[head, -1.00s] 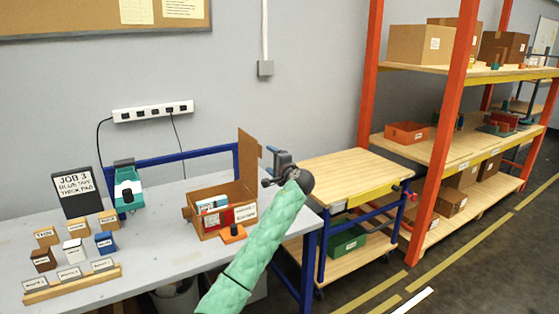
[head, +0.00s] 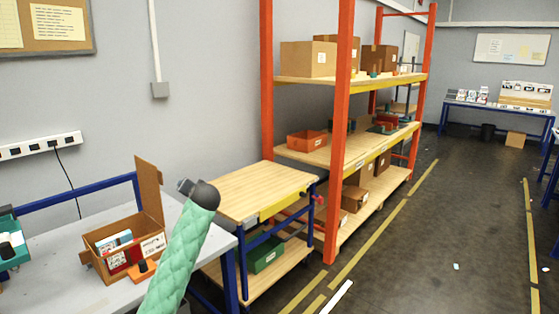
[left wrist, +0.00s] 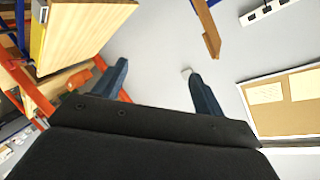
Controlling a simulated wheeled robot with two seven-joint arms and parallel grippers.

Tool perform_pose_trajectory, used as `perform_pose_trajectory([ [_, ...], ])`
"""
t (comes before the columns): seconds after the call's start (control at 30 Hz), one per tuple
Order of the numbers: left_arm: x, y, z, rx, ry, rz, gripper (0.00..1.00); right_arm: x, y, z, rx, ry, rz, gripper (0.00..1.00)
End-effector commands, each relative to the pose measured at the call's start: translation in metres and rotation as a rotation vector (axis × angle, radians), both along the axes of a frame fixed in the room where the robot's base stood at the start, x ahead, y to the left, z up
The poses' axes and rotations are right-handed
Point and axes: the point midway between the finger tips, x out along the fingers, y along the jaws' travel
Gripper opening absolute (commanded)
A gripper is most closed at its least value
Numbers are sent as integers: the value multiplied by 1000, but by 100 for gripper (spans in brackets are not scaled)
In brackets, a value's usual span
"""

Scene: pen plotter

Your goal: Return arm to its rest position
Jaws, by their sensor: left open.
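My left arm, in a green padded sleeve, rises from the bottom of the head view. Its gripper (head: 186,187) is seen from behind and is mostly hidden by the dark wrist. It is above and to the right of the open cardboard box (head: 109,242) on the grey table, apart from it. In the left wrist view my left gripper (left wrist: 158,76) has its two dark blue fingers spread wide. Nothing is between them but the grey wall behind. My right gripper is in neither view.
A wooden-topped cart (head: 262,190) stands just right of my left arm. Beyond it is an orange shelving rack (head: 342,130) with boxes. An orange-topped item (head: 143,270) lies at the box's front. Open dark floor (head: 440,250) lies to the right.

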Motion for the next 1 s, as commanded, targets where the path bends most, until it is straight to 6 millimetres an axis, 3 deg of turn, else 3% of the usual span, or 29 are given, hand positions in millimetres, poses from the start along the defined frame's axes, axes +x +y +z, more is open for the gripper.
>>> perform_pose_trajectory([
  [0.37,-64,-55,-117,-310,105,-120,71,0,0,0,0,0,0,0],
  [0.67,-150,-92,-237,-501,263,-175,71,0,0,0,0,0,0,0],
  [1.0,-265,-118,-356,-631,446,-184,71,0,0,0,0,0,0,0],
])
